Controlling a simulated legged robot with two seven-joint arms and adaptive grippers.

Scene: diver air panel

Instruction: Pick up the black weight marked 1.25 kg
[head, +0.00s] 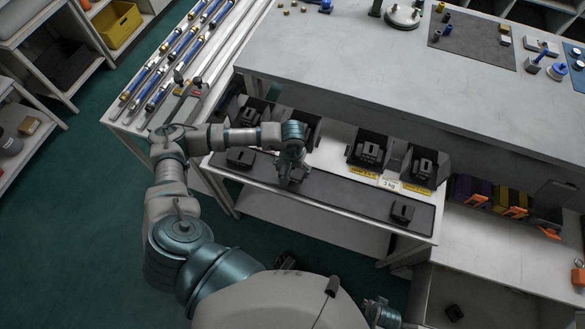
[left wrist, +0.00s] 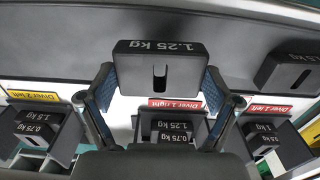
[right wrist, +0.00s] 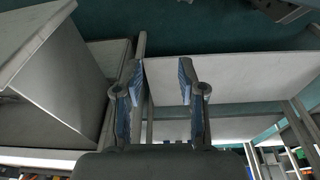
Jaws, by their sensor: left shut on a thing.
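The black weight marked 1.25 kg (left wrist: 160,68) sits between the two fingers of my left gripper (left wrist: 158,88) in the left wrist view, its label edge readable and its slot facing the camera. My left gripper (head: 288,180) is shut on it over the dark mat (head: 345,198) in the head view, where the weight is mostly hidden. I cannot tell whether it touches the mat. My right gripper (right wrist: 159,82) is open and empty, its fingers apart, away from the weights.
Bins with weights (head: 370,150) line the mat's back edge.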

